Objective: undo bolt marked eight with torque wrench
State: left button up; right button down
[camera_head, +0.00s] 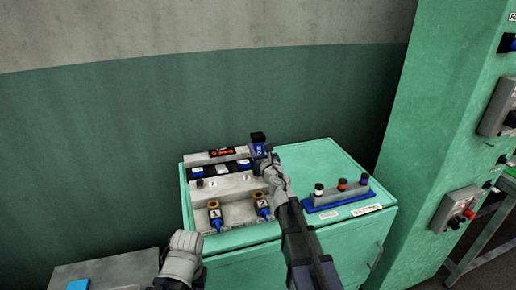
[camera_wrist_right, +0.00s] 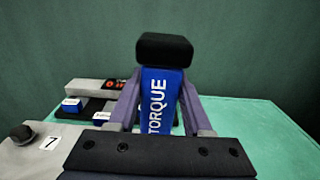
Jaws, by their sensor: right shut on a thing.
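The torque wrench (camera_head: 258,150) is blue with a black top and stands upright over the back right of the grey fixture (camera_head: 236,212). In the right wrist view its blue face (camera_wrist_right: 158,100) reads TORQUE. My right gripper (camera_head: 267,164) is shut on it. A dark round bolt head (camera_wrist_right: 22,133) beside a label 7 (camera_wrist_right: 50,143) shows left of the wrench. No bolt marked eight is visible; the gripper and wrench cover that part of the fixture. My left gripper (camera_head: 182,248) is low at the front left; its finger opening is unclear.
The fixture stands on a green cabinet (camera_head: 330,160). Two yellow-and-blue pieces (camera_head: 215,216) are at its front. A blue rack (camera_head: 336,198) with several coloured caps stands to the right. A green machine column (camera_head: 440,130) rises further right. A grey surface (camera_head: 110,272) lies at lower left.

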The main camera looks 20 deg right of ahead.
aim_at(258, 135)
jog(key=shift+f, duration=0.3)
jog(key=shift+s+r, duration=0.1)
jog(key=shift+r, duration=0.25)
dwell(2.4)
jog(key=shift+r, duration=0.1)
dwell(0.4)
jog(key=shift+r+p, duration=0.15)
jog(key=shift+p, duration=0.2)
jog(key=shift+r+p, duration=2.8)
jog(key=shift+d, duration=0.1)
